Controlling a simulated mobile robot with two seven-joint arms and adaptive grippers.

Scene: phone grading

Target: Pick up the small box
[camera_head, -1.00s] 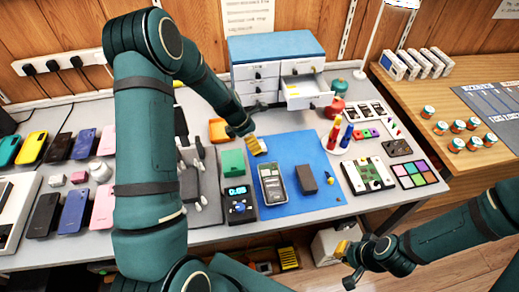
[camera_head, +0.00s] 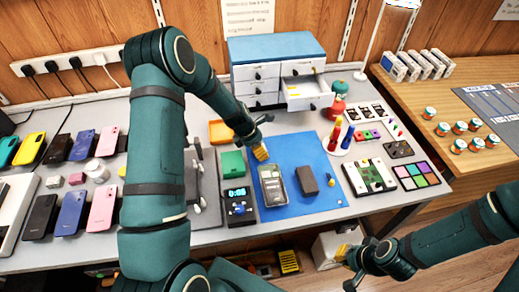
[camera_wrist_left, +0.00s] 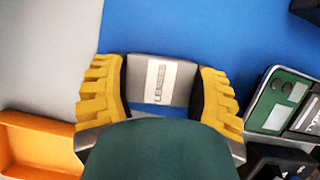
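The small box (camera_wrist_left: 160,80) is grey with a white printed label and shows in the left wrist view, between the two yellow fingers of my left gripper (camera_wrist_left: 160,95). It fills the gap between the fingers; whether they press on it or only stand beside it is unclear. In the head view my left gripper (camera_head: 260,153) is low at the upper left corner of the blue mat (camera_head: 293,146), and the box is hidden there. My right gripper (camera_head: 347,262) is in front of the table's front edge, away from the box, with its finger opening unclear.
A phone (camera_head: 272,185) and a dark block (camera_head: 307,180) lie on the mat, close to my left gripper. An orange tray (camera_head: 220,132) and a green box (camera_head: 232,163) stand left of it. An open drawer (camera_head: 306,95) juts out behind.

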